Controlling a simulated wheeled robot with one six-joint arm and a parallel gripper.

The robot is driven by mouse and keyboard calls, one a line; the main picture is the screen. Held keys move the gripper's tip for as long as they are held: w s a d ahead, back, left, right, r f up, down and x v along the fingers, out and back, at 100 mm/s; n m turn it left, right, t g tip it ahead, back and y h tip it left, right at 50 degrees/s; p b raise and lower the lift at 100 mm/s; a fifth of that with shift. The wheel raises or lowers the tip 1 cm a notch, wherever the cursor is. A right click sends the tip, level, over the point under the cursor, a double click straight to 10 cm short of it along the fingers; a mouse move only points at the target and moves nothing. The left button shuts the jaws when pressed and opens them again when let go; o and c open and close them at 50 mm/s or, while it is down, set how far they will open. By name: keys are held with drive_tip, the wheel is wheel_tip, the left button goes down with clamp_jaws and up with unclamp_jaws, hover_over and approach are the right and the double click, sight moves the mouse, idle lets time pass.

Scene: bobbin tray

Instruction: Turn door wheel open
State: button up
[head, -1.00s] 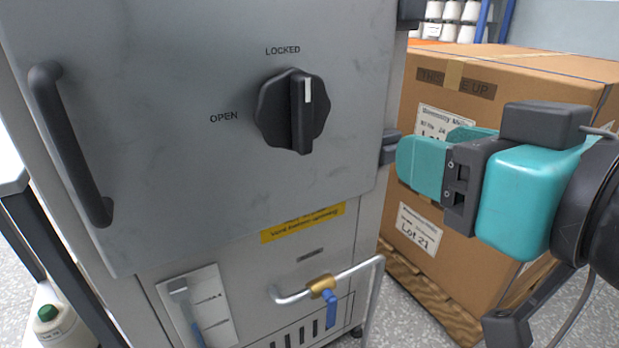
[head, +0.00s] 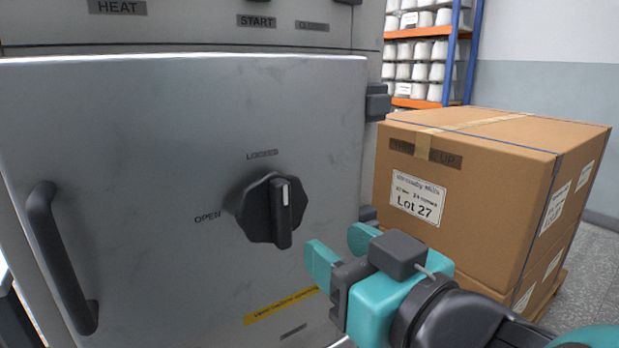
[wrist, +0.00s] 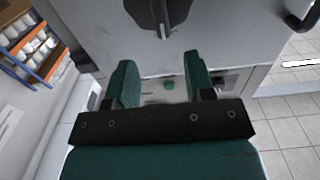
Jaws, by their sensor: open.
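The door wheel (head: 270,209) is a black lobed knob with a raised grip bar and a white mark. It sits on the grey metal door (head: 130,130), and its mark points up toward the LOCKED label, with OPEN to its left. In the wrist view the knob (wrist: 158,14) shows at the top, beyond the fingers. My gripper (head: 340,248) has teal fingers. It is open and empty, below and to the right of the knob, and not touching it. In the wrist view my gripper (wrist: 160,82) shows its two fingers spread apart.
A vertical black door handle (head: 62,258) is on the door's left side. A large cardboard box (head: 480,180) stands to the right, behind my arm. A blue and orange shelf (head: 450,60) with white bobbins stands at the back.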

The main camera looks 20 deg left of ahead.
sight(286, 209)
drive_tip(key=p+x, duration=0.9)
drive_tip(key=x, duration=0.1)
drive_tip(key=shift+a+r+p, duration=0.1)
drive_tip(key=shift+a+p, duration=0.05)
drive_tip(key=shift+p, duration=0.15)
drive_tip(key=shift+w+a+f, duration=0.2)
drive_tip(key=shift+w+a, duration=0.1)
drive_tip(key=shift+a, duration=0.05)
clamp_jaws()
